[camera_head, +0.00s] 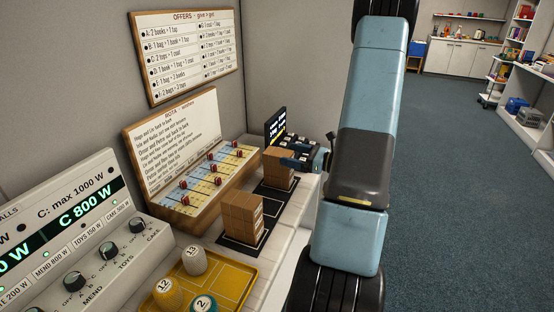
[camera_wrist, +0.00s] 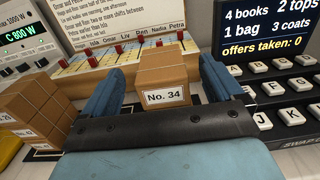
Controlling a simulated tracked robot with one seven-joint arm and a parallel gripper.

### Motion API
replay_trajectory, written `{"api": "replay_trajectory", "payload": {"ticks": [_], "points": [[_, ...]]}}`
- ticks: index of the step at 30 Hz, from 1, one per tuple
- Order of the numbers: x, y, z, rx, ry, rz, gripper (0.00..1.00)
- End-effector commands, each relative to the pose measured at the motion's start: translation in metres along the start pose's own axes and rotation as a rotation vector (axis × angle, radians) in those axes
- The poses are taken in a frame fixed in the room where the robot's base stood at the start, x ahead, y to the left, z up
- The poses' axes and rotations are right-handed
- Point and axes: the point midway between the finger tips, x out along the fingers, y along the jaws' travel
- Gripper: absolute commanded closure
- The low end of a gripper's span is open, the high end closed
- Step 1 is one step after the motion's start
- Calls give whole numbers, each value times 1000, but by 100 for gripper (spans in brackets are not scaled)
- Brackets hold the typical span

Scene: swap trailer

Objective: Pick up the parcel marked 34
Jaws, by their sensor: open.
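The parcel marked 34 (camera_wrist: 163,76) is a brown box with a white label reading "No. 34". In the wrist view it stands upright between the two blue fingers of my gripper (camera_wrist: 160,90), with the label facing me. The fingers are apart, and a gap shows at the left finger; whether the right finger touches the box is unclear. The lower part of the box is hidden by my gripper's dark edge. In the head view the same parcel (camera_head: 277,168) stands on a black mat, with my gripper (camera_head: 290,162) at its right side.
Stacked brown parcels (camera_head: 242,217) stand nearer on another black mat, left of parcel 34 in the wrist view. A rota board (camera_head: 175,140) with red pegs is behind. A keypad with a screen (camera_wrist: 265,75) is close at right. A yellow tray (camera_head: 238,262) holds numbered pieces.

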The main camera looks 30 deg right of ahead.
Motion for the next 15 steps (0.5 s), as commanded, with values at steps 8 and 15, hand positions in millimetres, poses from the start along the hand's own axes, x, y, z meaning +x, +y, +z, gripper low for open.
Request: {"api": "replay_trajectory", "payload": {"ticks": [8, 15], "points": [[23, 1, -4, 1, -1, 4, 6], [51, 1, -6, 0, 0, 2, 6]]}}
